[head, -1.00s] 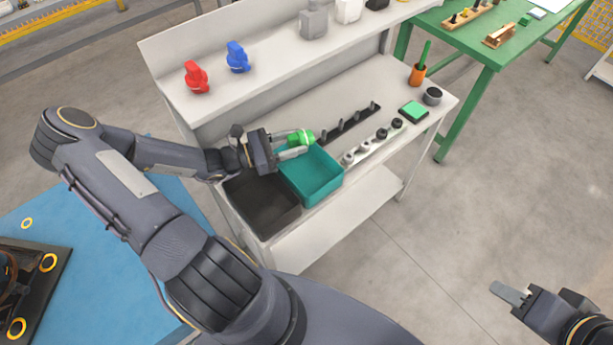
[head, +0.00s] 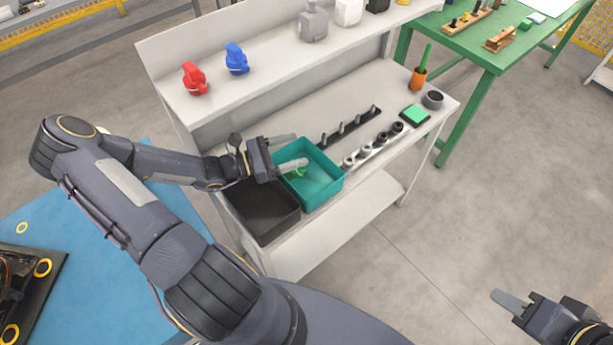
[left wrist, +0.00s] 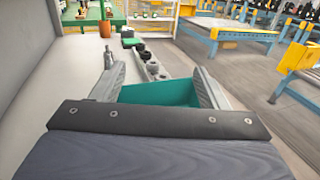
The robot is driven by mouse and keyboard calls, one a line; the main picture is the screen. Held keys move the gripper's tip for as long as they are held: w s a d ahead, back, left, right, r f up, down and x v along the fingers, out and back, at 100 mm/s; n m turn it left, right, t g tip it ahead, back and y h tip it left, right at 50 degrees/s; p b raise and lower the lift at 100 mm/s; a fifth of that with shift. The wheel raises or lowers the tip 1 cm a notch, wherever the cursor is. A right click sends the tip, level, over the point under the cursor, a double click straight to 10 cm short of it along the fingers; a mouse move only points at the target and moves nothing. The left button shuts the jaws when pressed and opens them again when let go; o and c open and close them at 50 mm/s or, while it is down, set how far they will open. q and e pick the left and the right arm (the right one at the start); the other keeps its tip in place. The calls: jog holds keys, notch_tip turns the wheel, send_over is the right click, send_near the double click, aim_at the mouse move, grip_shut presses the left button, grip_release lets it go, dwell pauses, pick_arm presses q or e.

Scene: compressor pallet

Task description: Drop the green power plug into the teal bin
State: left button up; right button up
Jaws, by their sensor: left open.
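The teal bin (head: 330,187) stands on the grey bench beside a dark bin, and it also shows in the left wrist view (left wrist: 160,94). The green power plug (head: 297,173) is inside the teal bin, partly hidden behind a finger of my left gripper. My left gripper (head: 294,151) is over the teal bin with its fingers spread apart and nothing between them. Its two fingers also show in the left wrist view (left wrist: 158,85). My right gripper (head: 508,299) is at the lower right, away from the bench; how far its fingers are apart does not show.
The dark bin (head: 262,228) adjoins the teal bin on the left. A black rack with pegs (head: 350,127) and a row of round fittings (head: 373,146) lie to the right. Red (head: 195,78) and blue (head: 237,59) plugs stand on the upper shelf.

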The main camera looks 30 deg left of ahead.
pick_arm(q)
jog(key=b+v, duration=0.1)
jog(key=v, duration=0.6)
jog(key=shift+a, duration=0.15)
jog(key=shift+s, duration=0.15)
